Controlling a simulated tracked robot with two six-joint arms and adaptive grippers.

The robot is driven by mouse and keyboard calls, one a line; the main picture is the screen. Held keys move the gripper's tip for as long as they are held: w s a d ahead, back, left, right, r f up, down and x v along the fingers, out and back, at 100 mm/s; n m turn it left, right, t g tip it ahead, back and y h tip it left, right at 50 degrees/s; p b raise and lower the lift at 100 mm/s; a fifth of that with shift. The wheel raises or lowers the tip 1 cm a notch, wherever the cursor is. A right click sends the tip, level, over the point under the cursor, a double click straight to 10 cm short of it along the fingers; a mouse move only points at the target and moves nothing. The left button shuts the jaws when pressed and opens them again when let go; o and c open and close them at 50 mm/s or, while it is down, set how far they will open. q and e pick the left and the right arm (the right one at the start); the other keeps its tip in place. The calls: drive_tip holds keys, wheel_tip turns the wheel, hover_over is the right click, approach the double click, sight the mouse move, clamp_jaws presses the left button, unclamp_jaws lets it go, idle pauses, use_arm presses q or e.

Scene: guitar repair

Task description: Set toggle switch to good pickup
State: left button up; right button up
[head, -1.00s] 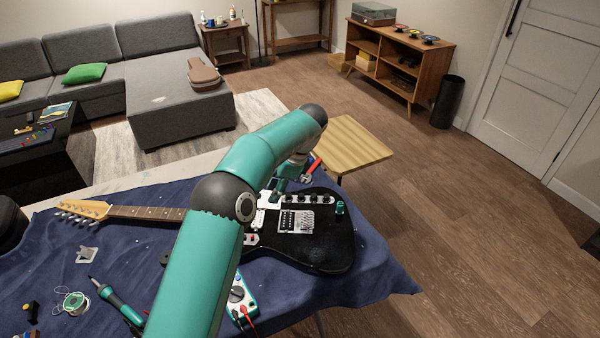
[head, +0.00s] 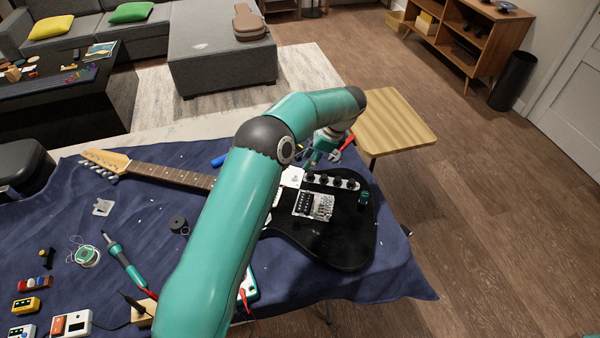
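An electric guitar with a black body (head: 345,243) lies on a blue cloth (head: 120,215), its neck pointing left. My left arm crosses over the guitar and hides part of its body and neck. My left gripper (head: 310,162) is small and points down near the far edge of the body, beside the row of dark knobs (head: 332,180). Its fingers are too small and partly covered to tell whether they are open. The toggle switch cannot be made out. A metal bridge and pickup (head: 315,206) show on the body. My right gripper is out of view.
A soldering iron (head: 124,260), a solder spool (head: 87,256) and several small boxes, such as a yellow one (head: 25,306), lie at the left. A multimeter (head: 250,284) with red leads is partly behind my arm. A wooden stool (head: 385,122) stands beyond.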

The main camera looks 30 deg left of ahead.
sight(298, 180)
use_arm(q)
drive_tip(key=x, duration=0.2)
drive_tip(key=p+x, duration=0.1)
drive_tip(key=x, duration=0.5)
drive_tip(key=shift+s+a, duration=0.15)
drive_tip(key=shift+s, duration=0.15)
